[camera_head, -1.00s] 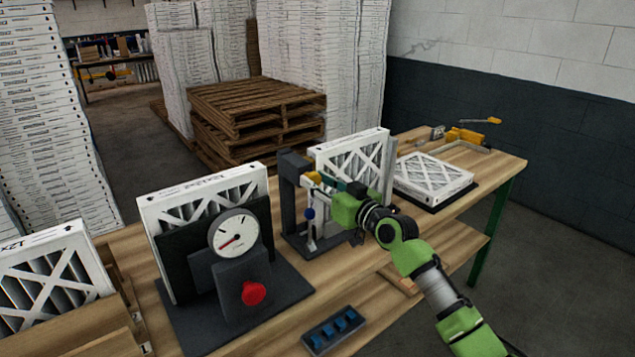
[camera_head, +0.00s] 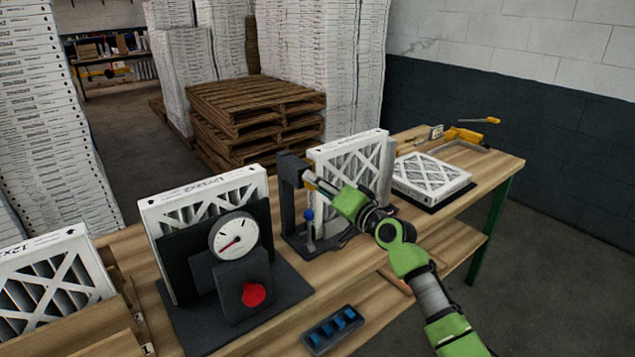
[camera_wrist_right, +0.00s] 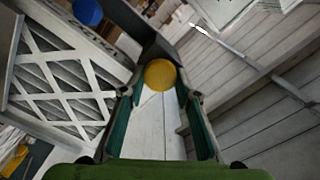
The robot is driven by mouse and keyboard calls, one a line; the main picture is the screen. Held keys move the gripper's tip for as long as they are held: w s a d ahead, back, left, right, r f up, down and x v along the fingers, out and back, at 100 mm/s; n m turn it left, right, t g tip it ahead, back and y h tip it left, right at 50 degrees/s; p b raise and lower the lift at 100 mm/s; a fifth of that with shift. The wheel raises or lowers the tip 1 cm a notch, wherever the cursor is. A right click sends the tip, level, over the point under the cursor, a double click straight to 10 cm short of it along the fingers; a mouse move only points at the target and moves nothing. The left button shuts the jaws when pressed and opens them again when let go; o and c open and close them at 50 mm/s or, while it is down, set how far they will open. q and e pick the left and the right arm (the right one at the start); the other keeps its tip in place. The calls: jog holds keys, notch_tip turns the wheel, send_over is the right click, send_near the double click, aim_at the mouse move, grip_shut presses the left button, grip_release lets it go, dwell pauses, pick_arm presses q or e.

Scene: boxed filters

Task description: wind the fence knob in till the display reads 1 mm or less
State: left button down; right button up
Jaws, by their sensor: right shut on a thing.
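The fence knob (camera_wrist_right: 160,74) is a round yellow disc in the wrist view, between the fingertips of my right gripper (camera_wrist_right: 157,92). The right gripper (camera_head: 318,184) is shut on it. In the head view my gripper hides the knob, beside the dark upright of the fixture (camera_head: 288,190). A white boxed filter (camera_head: 345,160) stands upright in this fixture, behind the gripper. It also shows at the left of the wrist view (camera_wrist_right: 65,80). I cannot make out a display or its reading. My left gripper is not in view.
A dial gauge (camera_head: 234,236) with a red button (camera_head: 253,294) stands left of the fixture, before another filter (camera_head: 205,203). A filter (camera_head: 432,177) lies flat at right. A blue-topped lever (camera_head: 308,215) stands below my gripper. A tray of blue pieces (camera_head: 333,330) lies at front.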

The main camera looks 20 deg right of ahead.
jog(key=shift+m, duration=0.6)
jog(key=shift+f, duration=0.1)
jog(key=o, duration=1.1)
jog(key=v, duration=1.2)
